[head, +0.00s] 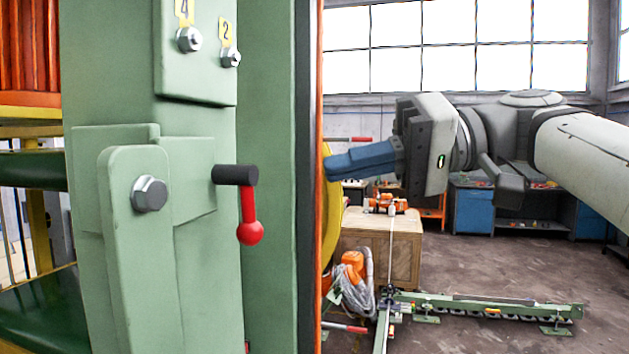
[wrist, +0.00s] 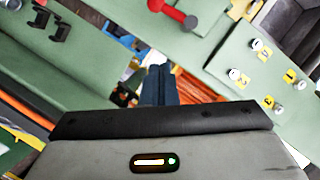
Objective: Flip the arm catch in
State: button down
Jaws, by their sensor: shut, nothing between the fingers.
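The arm catch is a red lever with a ball end (head: 249,220) on a black cylindrical pivot (head: 234,175), on the green machine arm (head: 180,250). The lever hangs down from the pivot. In the wrist view the red lever (wrist: 172,12) shows at the top edge, partly cut off. My gripper (head: 330,166) has blue fingers, shut and empty, pointing left. It is right of the catch, apart from it, by the orange-edged green post. In the wrist view the shut fingers (wrist: 158,72) point up, below the lever.
The tall green post (head: 268,180) with an orange edge stands between the catch and my gripper in the head view. Bolts with yellow labels 4 (head: 190,39) and 2 (head: 231,57) sit above. A wooden crate (head: 400,255) and green rail (head: 480,306) lie behind on open floor.

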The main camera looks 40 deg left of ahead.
jog(key=v, duration=0.3)
jog(key=shift+w+a+f, duration=0.1)
dwell(0.4)
